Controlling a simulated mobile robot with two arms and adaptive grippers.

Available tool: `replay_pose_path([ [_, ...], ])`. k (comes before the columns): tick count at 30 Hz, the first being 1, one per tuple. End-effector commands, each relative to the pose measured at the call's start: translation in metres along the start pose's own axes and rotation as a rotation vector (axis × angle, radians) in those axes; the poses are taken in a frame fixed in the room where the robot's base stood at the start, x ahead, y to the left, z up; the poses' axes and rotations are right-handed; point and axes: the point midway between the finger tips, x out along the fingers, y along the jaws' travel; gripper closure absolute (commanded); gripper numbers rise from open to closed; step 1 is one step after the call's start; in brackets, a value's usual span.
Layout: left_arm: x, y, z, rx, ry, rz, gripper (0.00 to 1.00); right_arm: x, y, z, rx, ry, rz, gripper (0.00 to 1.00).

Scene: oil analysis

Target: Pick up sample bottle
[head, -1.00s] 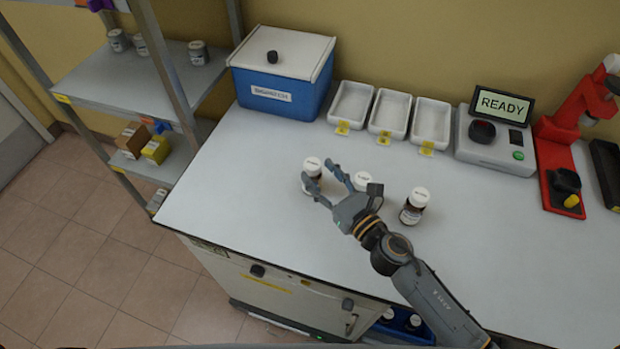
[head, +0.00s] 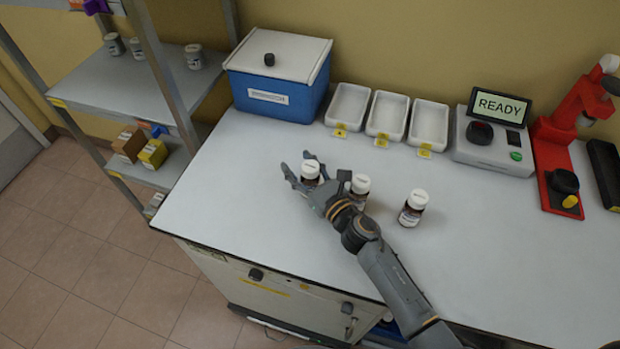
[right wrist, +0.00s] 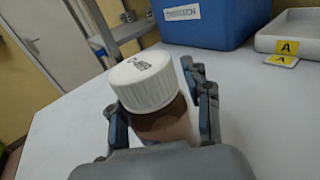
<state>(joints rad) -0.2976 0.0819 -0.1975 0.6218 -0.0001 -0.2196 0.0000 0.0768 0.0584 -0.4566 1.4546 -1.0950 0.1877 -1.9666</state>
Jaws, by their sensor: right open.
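Three brown sample bottles with white caps stand on the white bench. The left bottle (head: 310,170) is between the open fingers of my right gripper (head: 298,168). In the right wrist view this bottle (right wrist: 150,95) stands upright between the two fingers (right wrist: 160,112), its lower part hidden by the gripper. The middle bottle (head: 359,186) is partly hidden behind my right wrist. The right bottle (head: 412,207) stands free to the right of my arm. My left gripper is not in view.
A blue box with a white lid (head: 277,75) stands at the back left of the bench (head: 240,190). Three white trays (head: 387,115) with yellow tags, an analyser reading READY (head: 495,140) and a red device (head: 555,150) line the back. A shelf (head: 110,85) stands left.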

Motion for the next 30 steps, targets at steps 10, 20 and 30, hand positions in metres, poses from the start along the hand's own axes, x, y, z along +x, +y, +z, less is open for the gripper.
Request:
replay_pose_path([
  [10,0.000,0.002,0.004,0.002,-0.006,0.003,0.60,-0.001,0.000,0.000,0.000,0.000,0.000,0.98],
  [20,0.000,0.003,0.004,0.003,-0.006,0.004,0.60,-0.001,0.000,0.000,0.000,0.000,0.000,1.00],
  [30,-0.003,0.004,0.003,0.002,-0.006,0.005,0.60,0.000,-0.001,0.012,-0.004,-0.002,0.001,1.00],
])
